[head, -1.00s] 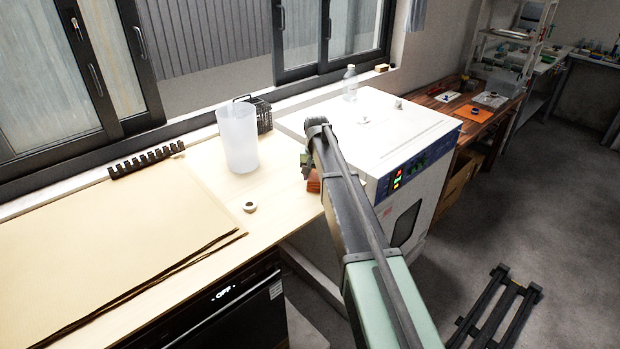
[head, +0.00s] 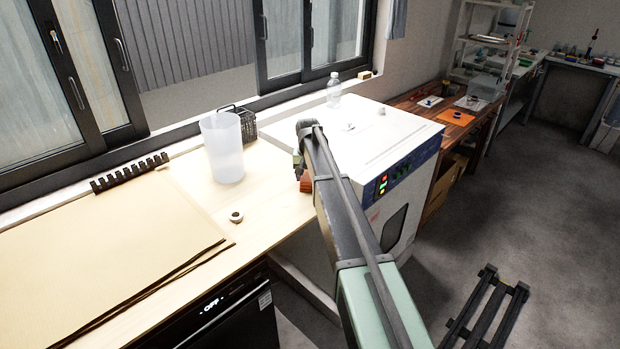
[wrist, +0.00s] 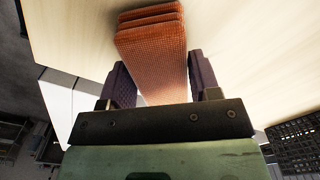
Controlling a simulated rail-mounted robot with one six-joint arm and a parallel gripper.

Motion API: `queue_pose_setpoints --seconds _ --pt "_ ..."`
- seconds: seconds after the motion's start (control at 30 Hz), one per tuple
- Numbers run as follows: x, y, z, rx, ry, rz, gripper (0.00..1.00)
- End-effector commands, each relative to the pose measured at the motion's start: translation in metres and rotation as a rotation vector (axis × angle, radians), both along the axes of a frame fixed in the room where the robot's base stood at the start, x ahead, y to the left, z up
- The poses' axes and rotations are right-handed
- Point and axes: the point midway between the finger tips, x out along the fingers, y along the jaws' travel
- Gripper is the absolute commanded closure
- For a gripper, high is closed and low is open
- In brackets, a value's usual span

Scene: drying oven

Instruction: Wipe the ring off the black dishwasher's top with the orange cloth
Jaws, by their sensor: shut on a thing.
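The orange cloth (head: 306,184) is a folded, layered pad at the right end of the pale wooden worktop. In the wrist view the cloth (wrist: 152,50) sits between both fingers of my gripper (wrist: 162,82), which is shut on it. In the head view my arm partly hides my gripper (head: 301,168). I cannot tell whether the cloth touches the worktop. The black dishwasher (head: 225,322), its display reading OFF, stands under the worktop's front edge. A small white ring-shaped thing with a dark centre (head: 236,217) lies on the worktop, left of the cloth.
A tall translucent beaker (head: 222,150) and a black basket (head: 243,125) stand behind the ring. Brown sheets (head: 110,255) cover the worktop's left part, with a black rack (head: 130,172) behind. A white oven (head: 375,140) bearing a clear bottle (head: 333,92) stands right.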

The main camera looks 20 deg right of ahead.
Motion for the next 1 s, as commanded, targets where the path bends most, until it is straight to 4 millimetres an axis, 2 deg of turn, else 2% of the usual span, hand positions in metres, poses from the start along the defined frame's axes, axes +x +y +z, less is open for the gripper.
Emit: queue_pose_setpoints --seconds 0.2,0.5,0.77,1.0 --pt "-0.001 0.005 0.0 0.001 0.0 0.001 0.62" --pt "-0.015 0.033 0.002 0.001 0.001 0.001 0.62" --pt "-0.017 0.039 0.002 0.001 0.001 0.001 0.62" --pt "-0.029 0.062 -0.001 0.001 0.001 0.001 0.62"
